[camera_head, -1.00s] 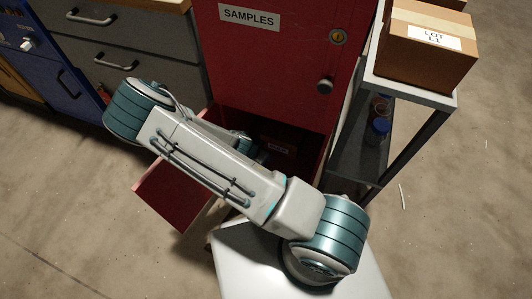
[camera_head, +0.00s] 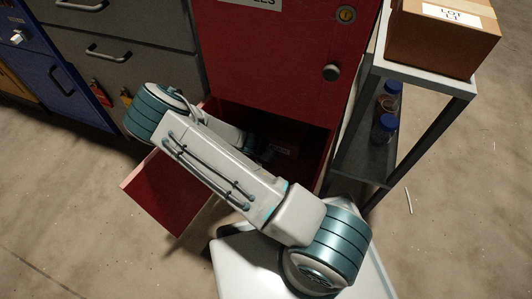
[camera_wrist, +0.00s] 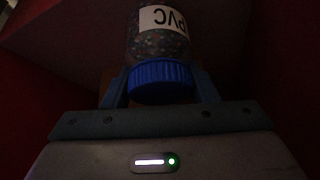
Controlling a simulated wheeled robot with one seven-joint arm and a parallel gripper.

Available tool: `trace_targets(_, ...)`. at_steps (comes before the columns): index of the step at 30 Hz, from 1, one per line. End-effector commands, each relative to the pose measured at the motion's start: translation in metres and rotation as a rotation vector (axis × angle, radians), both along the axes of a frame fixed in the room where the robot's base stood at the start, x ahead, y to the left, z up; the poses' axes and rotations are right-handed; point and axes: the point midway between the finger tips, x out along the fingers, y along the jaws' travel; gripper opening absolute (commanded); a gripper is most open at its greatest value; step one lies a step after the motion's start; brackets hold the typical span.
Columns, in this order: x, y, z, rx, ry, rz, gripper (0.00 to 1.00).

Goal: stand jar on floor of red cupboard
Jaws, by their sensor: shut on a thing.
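The jar (camera_wrist: 158,42) has a blue lid, a white PVC label and mixed grains inside. In the wrist view my gripper (camera_wrist: 160,84) is shut on it around the lid; the jar's far end is cut off by the top of the picture. The red cupboard (camera_head: 275,55) stands in the middle of the head view, its lower compartment open and dark inside. My arm reaches into that opening. My gripper and the jar are hidden or lost in shadow there. I cannot tell whether the jar touches the cupboard floor.
A red door panel (camera_head: 165,203) stands swung out at the left of the opening. Grey drawers (camera_head: 120,60) stand at the left.

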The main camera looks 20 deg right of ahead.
Motion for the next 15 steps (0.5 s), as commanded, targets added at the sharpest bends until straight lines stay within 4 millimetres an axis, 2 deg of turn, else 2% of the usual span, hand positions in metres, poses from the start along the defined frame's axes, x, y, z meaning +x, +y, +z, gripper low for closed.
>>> trace_targets(8, 0.0001, -0.0003, -0.0009, 0.0, 0.0, -0.001, 0.25)
trace_targets(9, 0.0001, -0.0001, -0.0005, 0.0, 0.0, -0.001, 0.64)
trace_targets(10, 0.0001, -0.0001, -0.0005, 0.0, 0.0, -0.001, 0.72)
trace_targets(11, 0.0001, -0.0001, -0.0005, 0.0, 0.0, -0.001, 0.76)
trace_targets(15, 0.0, -0.0002, -0.0005, 0.0, 0.0, -0.001, 0.76)
